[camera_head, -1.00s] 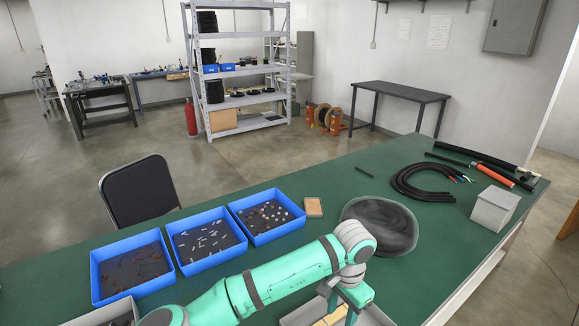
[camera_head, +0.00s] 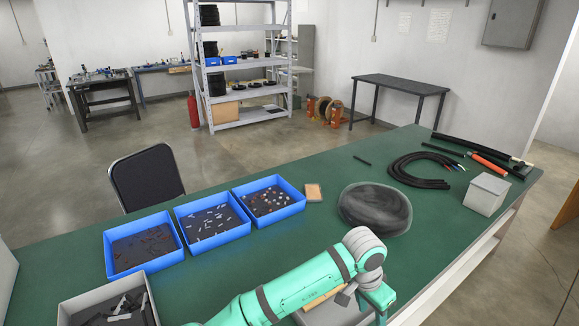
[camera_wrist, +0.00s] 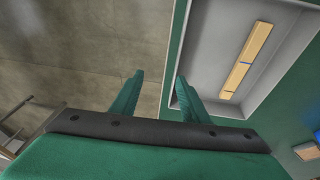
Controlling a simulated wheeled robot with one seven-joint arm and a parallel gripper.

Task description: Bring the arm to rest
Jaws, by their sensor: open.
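My green arm (camera_head: 310,283) reaches across the near side of the green table (camera_head: 255,235), bent at a grey joint. In the wrist view my gripper (camera_wrist: 158,88) has its two green fingers apart with nothing between them. It hangs near the table's edge, with bare floor (camera_wrist: 85,55) to the left and a light grey tray (camera_wrist: 275,20) to the right. In the head view the fingers are not clearly seen, and my arm partly covers the tray.
Three blue bins (camera_head: 143,268) (camera_head: 212,242) (camera_head: 268,215) of small parts and a grey bin (camera_head: 150,300) stand on the left. A dark round coil (camera_head: 375,207), black cables (camera_head: 420,180) and a grey box (camera_head: 487,194) are on the right. A chair (camera_head: 147,175) stands behind the table.

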